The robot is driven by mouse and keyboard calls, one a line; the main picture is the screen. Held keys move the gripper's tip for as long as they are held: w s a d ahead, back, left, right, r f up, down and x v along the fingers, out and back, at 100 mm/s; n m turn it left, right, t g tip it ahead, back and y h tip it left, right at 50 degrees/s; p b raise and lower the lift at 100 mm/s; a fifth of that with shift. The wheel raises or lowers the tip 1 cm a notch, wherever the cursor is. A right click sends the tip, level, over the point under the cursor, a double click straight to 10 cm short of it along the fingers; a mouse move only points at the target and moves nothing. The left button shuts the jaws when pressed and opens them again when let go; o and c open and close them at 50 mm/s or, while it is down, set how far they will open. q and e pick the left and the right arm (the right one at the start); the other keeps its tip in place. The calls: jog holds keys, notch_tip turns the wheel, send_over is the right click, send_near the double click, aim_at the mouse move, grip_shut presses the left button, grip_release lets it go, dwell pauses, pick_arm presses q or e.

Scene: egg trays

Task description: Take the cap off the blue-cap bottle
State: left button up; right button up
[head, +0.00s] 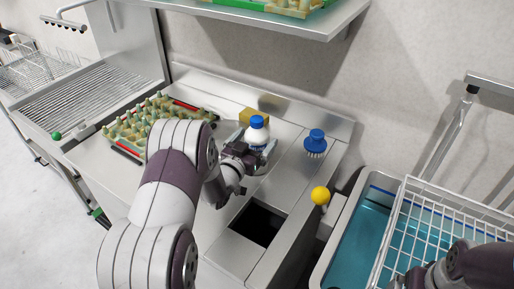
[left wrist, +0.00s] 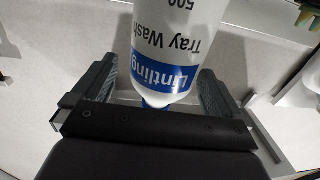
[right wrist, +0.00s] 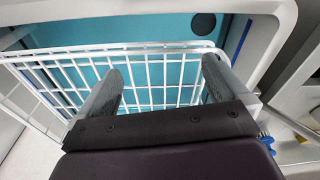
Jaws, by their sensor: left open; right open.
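The blue-cap bottle (head: 256,137) stands upright on the steel counter, white with a blue and white label. Its blue cap (head: 257,121) is on top. My left gripper (head: 250,146) is open at the bottle, one finger to each side of it. In the left wrist view, the bottle (left wrist: 185,35) appears upside down between the open fingers, its label reading "Tray Wash". The cap (left wrist: 155,104) is mostly hidden behind the gripper body there. My right gripper (right wrist: 162,75) is open and empty above a white wire basket, away from the bottle.
A yellow sponge (head: 247,114) lies behind the bottle and a blue brush (head: 315,141) stands to its right. A dark square opening (head: 258,224) is in front. An egg tray (head: 120,138) lies left. The wire basket (head: 425,232) sits over a blue basin at right.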

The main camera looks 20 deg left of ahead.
pick_arm(q)
jog(key=w, duration=0.3)
jog(key=shift+a, duration=0.1)
pick_arm(e)
jog(key=shift+r, duration=0.4)
pick_arm(q)
jog(key=shift+w+f, duration=0.15)
jog(key=shift+w, duration=0.15)
pick_arm(e)
jog(key=shift+w, duration=0.1)
pick_arm(q)
jog(key=shift+s, duration=0.1)
jog(key=c, duration=1.4)
jog(key=shift+r, duration=0.2)
